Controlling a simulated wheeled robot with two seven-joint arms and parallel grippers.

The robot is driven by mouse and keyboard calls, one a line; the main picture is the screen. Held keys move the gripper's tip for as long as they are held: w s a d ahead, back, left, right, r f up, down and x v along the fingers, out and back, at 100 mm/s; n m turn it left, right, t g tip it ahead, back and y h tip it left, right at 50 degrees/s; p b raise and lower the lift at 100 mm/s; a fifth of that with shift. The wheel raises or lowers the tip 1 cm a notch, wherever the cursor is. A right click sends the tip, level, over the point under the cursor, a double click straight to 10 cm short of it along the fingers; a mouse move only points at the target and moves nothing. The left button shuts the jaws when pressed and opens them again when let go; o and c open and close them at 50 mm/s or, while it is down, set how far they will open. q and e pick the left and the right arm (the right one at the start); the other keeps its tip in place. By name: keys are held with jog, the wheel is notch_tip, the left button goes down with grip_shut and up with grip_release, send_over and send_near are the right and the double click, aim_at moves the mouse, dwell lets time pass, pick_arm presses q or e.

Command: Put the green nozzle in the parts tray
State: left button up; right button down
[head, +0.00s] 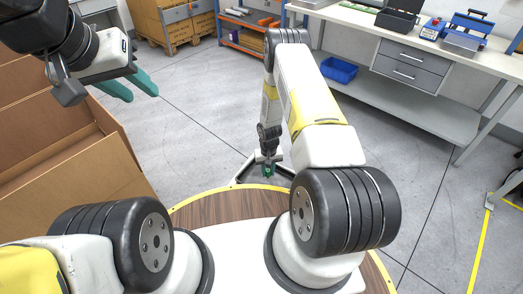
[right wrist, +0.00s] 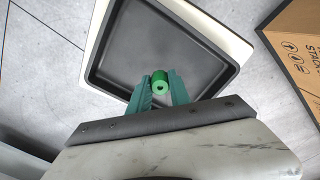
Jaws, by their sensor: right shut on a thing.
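The green nozzle (right wrist: 160,83) is a short green cylinder with a hole in its end. My right gripper (right wrist: 160,90) is shut on it, with a teal finger on each side. In the right wrist view the nozzle shows in front of a dark grey, shallow, empty tray (right wrist: 165,40). The gap between nozzle and tray floor is hard to judge. In the head view my right gripper (head: 268,170) is small and far down past my base. My left gripper (head: 143,97) is at the upper left, its teal fingers apart and empty.
Open cardboard boxes (head: 90,170) stand at the left; another box (right wrist: 295,55) is at the right in the wrist view. A workbench (head: 390,90) with drawers and a blue bin (head: 339,69) stands at the back right.

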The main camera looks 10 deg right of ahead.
aim_at(267, 174)
jog(key=shift+w+f, duration=0.25)
jog(key=shift+f, duration=0.65)
jog(key=shift+w+f, duration=0.25)
jog(key=shift+f, duration=0.65)
jog(key=c, duration=1.2)
grip_release()
jog(key=shift+f, duration=0.15)
